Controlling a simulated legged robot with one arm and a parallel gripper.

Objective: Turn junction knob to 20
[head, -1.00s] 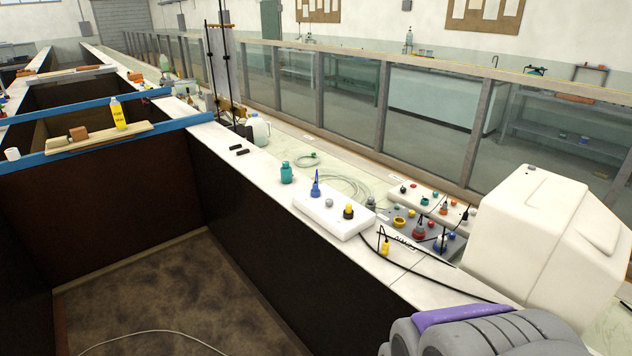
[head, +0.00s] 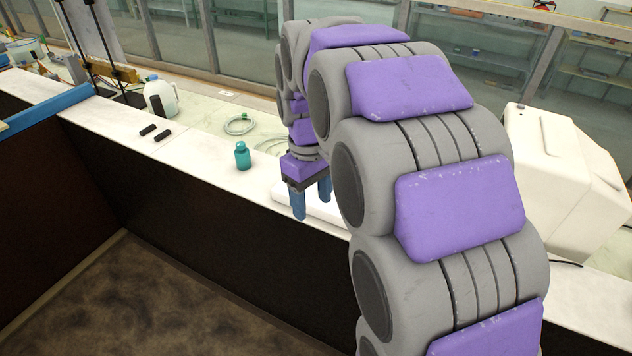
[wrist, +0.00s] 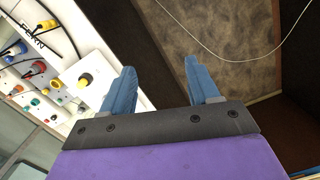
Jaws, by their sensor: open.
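My gripper (head: 311,205) points down with its two blue fingers apart and empty, above the white box (head: 318,211) on the bench top. In the wrist view my gripper (wrist: 159,68) has its fingers spread over the bench edge. A yellow knob (wrist: 85,81) on the white box (wrist: 70,74) stands to the left of the left finger, apart from it. I cannot tell whether this is the junction knob, and no scale mark can be read on it. In the head view my arm hides most of the box and its knobs.
A panel with several coloured knobs and plugs (wrist: 18,75) lies beyond the box, with black cables. A teal bottle (head: 243,157), two black blocks (head: 155,132), coiled tubing (head: 240,124) and a white jug (head: 161,98) stand left. A large white housing (head: 540,150) is right.

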